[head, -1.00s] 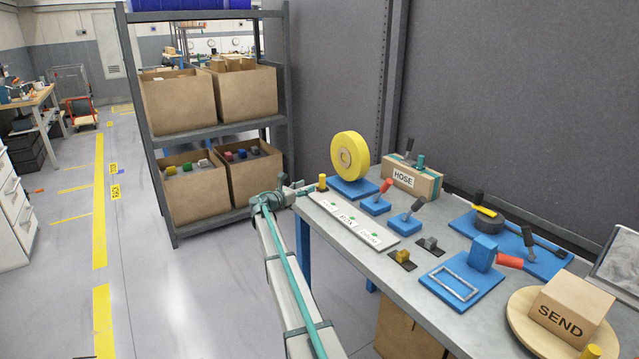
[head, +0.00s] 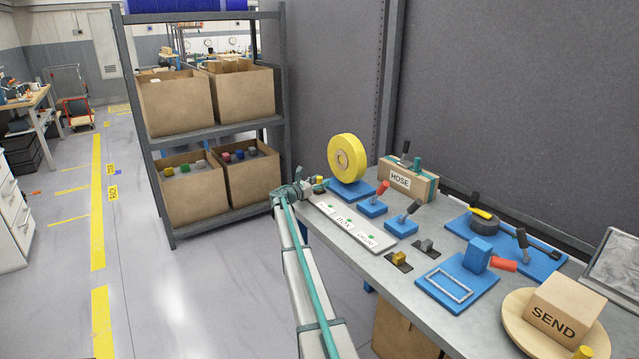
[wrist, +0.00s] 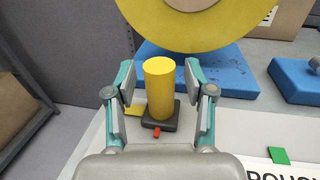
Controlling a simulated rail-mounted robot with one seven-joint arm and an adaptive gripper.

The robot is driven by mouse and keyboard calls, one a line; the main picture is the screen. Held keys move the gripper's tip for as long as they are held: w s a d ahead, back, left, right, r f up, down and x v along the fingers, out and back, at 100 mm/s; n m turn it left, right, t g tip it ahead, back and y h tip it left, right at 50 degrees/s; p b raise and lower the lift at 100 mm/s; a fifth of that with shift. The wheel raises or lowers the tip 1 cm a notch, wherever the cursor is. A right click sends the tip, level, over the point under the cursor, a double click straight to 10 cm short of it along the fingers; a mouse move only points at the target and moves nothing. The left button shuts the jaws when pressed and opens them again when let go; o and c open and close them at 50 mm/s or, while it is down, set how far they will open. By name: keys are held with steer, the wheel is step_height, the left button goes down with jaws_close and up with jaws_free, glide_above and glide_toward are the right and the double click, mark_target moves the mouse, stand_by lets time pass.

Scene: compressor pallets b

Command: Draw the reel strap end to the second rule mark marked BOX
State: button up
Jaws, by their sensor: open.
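The strap end is a yellow upright peg (wrist: 159,85) on a dark block with a small red pointer (wrist: 156,132), beside the yellow reel (wrist: 190,20). The reel also shows in the head view (head: 347,158). My gripper (wrist: 160,75) is open, with one finger on each side of the peg and visible gaps between. In the head view my gripper (head: 312,187) is at the rule's far end, partly hiding the peg (head: 320,181). The white rule (head: 372,242) runs toward the right with green marks; the BOX label (head: 343,222) is the middle one, before DRUM.
A HOSE carton (head: 407,182) stands behind blue-based levers (head: 372,207). A blue fixture (head: 458,282) and a SEND box (head: 563,307) are farther right on the bench. A shelf with cartons (head: 245,178) stands left of the bench.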

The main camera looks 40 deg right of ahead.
jaws_close()
steer(key=s, duration=0.8)
steer(key=s+a+b, duration=0.1)
steer(key=s, duration=1.5)
steer(key=shift+a, duration=0.2)
jaws_free()
steer(key=a, duration=0.4)
steer(key=s+a, duration=0.1)
steer(key=a, duration=0.7)
steer(key=shift+s, duration=0.35)
